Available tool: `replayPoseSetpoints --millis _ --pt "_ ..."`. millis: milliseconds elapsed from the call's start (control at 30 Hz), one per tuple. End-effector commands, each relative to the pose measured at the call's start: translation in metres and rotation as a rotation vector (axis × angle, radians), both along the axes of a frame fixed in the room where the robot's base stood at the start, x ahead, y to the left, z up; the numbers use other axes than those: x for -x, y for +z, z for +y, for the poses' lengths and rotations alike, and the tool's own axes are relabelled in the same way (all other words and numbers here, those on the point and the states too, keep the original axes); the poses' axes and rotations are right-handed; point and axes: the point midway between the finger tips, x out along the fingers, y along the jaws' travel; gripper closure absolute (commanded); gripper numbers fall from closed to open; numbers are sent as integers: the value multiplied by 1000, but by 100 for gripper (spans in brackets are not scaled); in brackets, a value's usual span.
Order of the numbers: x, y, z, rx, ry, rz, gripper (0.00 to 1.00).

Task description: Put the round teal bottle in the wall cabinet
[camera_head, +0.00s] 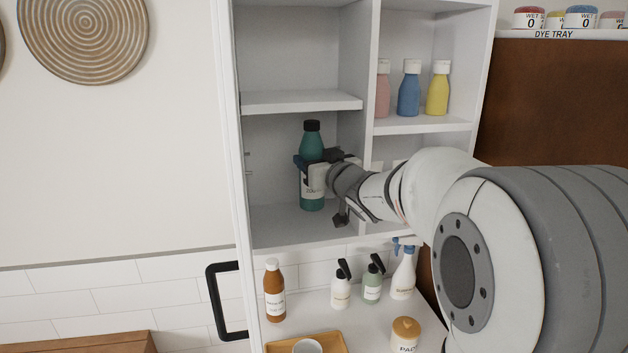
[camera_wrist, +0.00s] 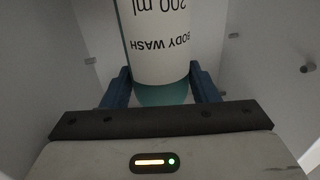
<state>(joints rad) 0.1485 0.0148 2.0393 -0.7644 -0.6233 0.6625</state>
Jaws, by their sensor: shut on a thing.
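The round teal bottle (camera_head: 312,142) has a black cap and a white label. It stands upright inside the lower left compartment of the white wall cabinet (camera_head: 300,102). My gripper (camera_head: 312,174) reaches in from the right and is shut around the bottle's middle. In the wrist view the bottle (camera_wrist: 165,94) sits between the two blue fingers of my gripper (camera_wrist: 161,88), and its label reads BODY WASH 200 ml. The bottle's base is close to the compartment floor (camera_head: 285,222); I cannot tell whether it touches.
Pink (camera_head: 383,92), blue (camera_head: 409,92) and yellow (camera_head: 438,92) bottles stand in the right compartment. A brown bottle (camera_head: 273,292), pump bottles, a spray bottle (camera_head: 403,275) and a jar (camera_head: 405,335) stand below the cabinet. The compartment is otherwise clear; a divider stands right of the bottle.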

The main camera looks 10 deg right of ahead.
Motion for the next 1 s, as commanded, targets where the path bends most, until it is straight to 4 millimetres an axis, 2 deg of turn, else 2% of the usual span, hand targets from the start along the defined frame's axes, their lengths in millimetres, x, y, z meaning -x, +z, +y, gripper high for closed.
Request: replayPoseSetpoints --millis 133,400,800,833,1000 --pt "0 -8 0 1 1 -5 100" --pt "-2 -37 -3 1 -3 -7 100" --pt "-3 -40 -8 1 -11 -7 100" --pt "-3 -41 -8 1 -11 -3 45" --pt "-3 -40 -8 2 -11 -5 31"
